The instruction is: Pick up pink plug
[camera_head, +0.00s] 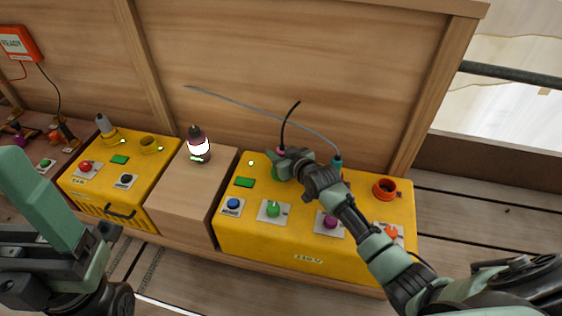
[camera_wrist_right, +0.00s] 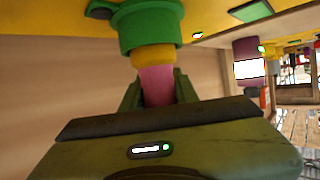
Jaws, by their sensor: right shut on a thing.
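The pink plug (camera_head: 281,152) is at the back of the yellow 230 V box (camera_head: 272,245), with a black cable rising from it. My right gripper (camera_head: 281,166) is shut on the plug. In the right wrist view the pink plug (camera_wrist_right: 157,84) shows between the fingers, with a yellow band next to a green socket (camera_wrist_right: 150,28). The plug is in line with the socket; how deep it sits cannot be told. My right arm hides part of the box top.
A teal plug (camera_head: 337,160) with a grey cable stands at the box's back. An orange socket (camera_head: 385,188) is at the right. A lit lantern (camera_head: 198,145) stands on a wooden block (camera_head: 190,182), beside another yellow box (camera_head: 150,178). A wooden wall (camera_head: 260,60) rises behind.

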